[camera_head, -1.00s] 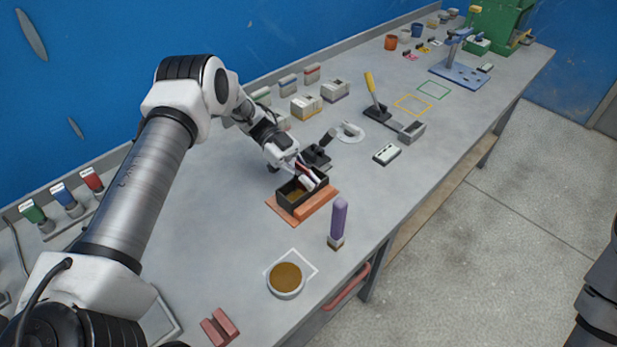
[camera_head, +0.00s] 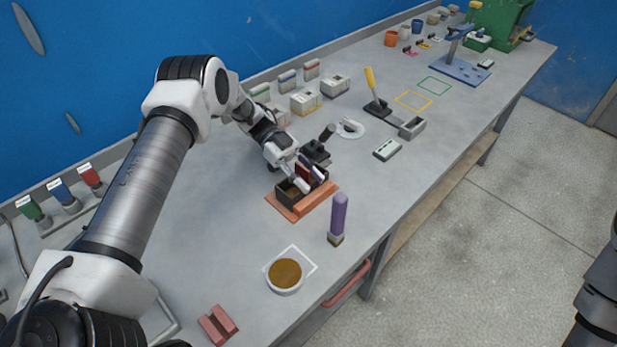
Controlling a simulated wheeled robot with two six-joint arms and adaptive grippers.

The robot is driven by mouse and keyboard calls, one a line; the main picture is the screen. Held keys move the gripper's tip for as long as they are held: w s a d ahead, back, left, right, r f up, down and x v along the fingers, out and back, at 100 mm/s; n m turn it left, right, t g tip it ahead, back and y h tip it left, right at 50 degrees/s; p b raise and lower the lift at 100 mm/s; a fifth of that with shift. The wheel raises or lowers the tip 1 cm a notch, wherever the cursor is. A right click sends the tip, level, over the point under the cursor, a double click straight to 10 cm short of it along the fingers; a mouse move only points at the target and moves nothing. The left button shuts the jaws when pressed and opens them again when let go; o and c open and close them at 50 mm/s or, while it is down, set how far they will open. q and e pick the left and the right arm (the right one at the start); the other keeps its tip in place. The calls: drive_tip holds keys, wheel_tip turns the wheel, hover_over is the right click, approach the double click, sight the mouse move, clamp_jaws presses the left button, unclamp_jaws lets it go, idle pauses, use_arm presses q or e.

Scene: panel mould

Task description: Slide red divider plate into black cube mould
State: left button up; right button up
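The black cube mould (camera_head: 287,195) is an open box on an orange-brown base (camera_head: 310,206) at the middle of the bench. The red divider plate (camera_head: 303,169) shows as a small dark red piece at the mould, between my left gripper's fingers; its lower part is hidden. My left gripper (camera_head: 308,179) is over the mould, with its pale fingers spread apart to either side of the plate. I cannot tell how deep the plate sits. My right gripper is out of view.
A purple-handled tool (camera_head: 338,216) stands just right of the mould. A bowl of brown material (camera_head: 285,274) sits in front, with a pink-red block (camera_head: 218,325) nearer. A black clamp-like piece (camera_head: 316,150) is close behind the mould. Bench space left of the bowl is clear.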

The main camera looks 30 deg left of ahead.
sight(296, 166)
use_arm(q)
drive_tip(key=v, duration=0.6)
drive_tip(key=shift+w+a, duration=0.2)
drive_tip(key=shift+a, duration=0.2)
drive_tip(key=shift+w+a+r, duration=0.1)
drive_tip(key=shift+a+r, duration=0.1)
drive_tip(key=shift+a, duration=0.1)
drive_tip(key=shift+r, duration=0.15)
